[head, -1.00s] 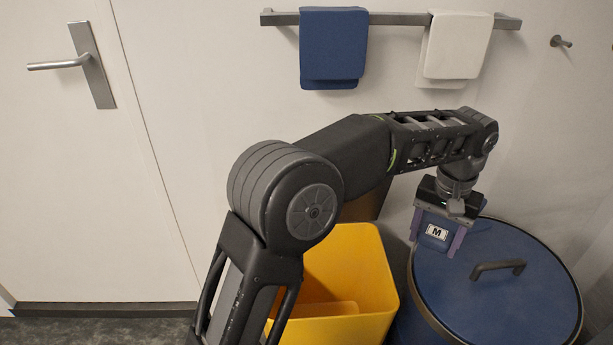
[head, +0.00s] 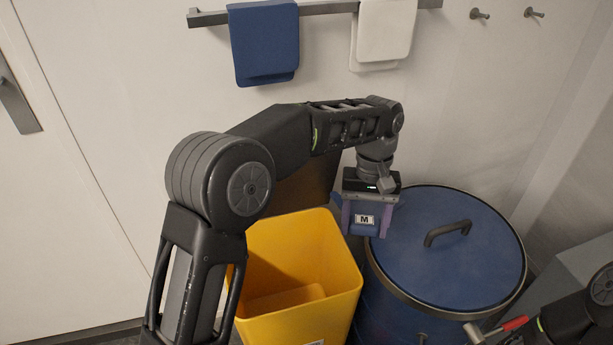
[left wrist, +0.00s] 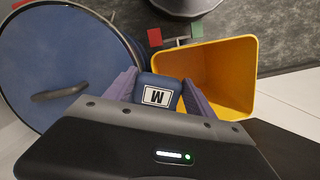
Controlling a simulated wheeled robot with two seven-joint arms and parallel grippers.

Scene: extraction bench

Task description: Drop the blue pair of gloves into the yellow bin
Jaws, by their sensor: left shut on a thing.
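The blue pair of gloves (head: 368,230), a folded block with a white M label, is between the purple fingers of my left gripper (head: 366,218). The gripper is shut on it and points down. In the left wrist view the gloves (left wrist: 158,92) show between the fingers. The yellow bin (head: 301,239) stands open, left of and below the gripper in the head view; my left arm covers part of its left side. In the left wrist view the bin (left wrist: 243,75) is right of the gloves. The gloves are held in the air by the bin's right side, apparently outside its opening. My right gripper is out of view.
A drum with a blue lid (head: 440,270) and dark handle (head: 447,232) stands right of the bin. Blue cloth (head: 264,42) and white cloth (head: 385,28) hang on a wall rail. A red-handled item (head: 515,323) is near my right arm at lower right.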

